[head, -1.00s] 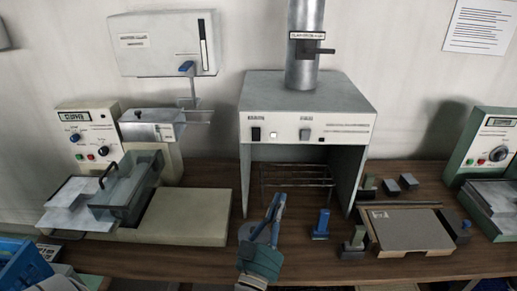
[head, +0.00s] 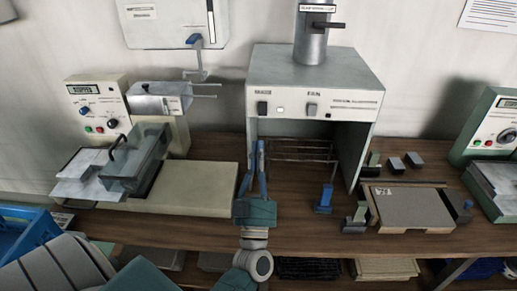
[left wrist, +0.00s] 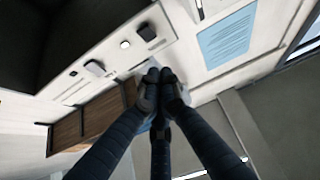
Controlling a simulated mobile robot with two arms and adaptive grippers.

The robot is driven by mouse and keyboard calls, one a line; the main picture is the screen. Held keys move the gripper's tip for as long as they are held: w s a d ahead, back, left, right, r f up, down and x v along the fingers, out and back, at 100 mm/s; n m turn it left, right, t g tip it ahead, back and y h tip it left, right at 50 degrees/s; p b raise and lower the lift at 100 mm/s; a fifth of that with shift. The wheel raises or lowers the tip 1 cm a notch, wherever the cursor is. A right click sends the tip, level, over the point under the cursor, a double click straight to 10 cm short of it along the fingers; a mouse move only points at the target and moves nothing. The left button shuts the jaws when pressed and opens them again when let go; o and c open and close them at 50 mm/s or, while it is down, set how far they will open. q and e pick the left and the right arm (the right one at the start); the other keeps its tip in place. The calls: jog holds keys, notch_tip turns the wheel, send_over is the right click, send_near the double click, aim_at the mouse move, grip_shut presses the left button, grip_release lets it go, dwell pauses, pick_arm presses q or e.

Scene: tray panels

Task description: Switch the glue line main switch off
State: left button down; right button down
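No label on the panels is legible enough for me to say which is the glue line main switch. The white hood (head: 355,82) in the middle has a black rocker switch (head: 263,108), a small white lamp (head: 281,109) and a grey switch (head: 312,109) on its front. My left gripper (head: 258,146) points up just below the hood's left front edge, apart from the switches in the picture. Its fingertips (left wrist: 160,77) are together and appear empty, near a tilted switch panel in the left wrist view. My right gripper is out of view.
A cream machine (head: 112,84) with knobs and a clear bin (head: 148,160) stands left. A blue-topped block (head: 324,199), small dark blocks and a framed grey board (head: 408,208) lie on the wooden bench (head: 300,228) at right. A green panel machine (head: 482,131) stands far right.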

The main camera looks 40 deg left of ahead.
aim_at(261, 105)
pick_arm(q)
jog(key=w+a+r+p, duration=0.1)
jog(key=w, duration=0.1)
jog(key=w+a+p, duration=0.1)
jog(key=w+a, duration=0.1)
jog(key=w, duration=0.1)
jog(key=w+a+r+p, duration=0.1)
jog(key=w+a, duration=0.1)
jog(key=w, duration=0.1)
jog(key=shift+w+r, duration=0.15)
jog(key=shift+r, duration=0.2)
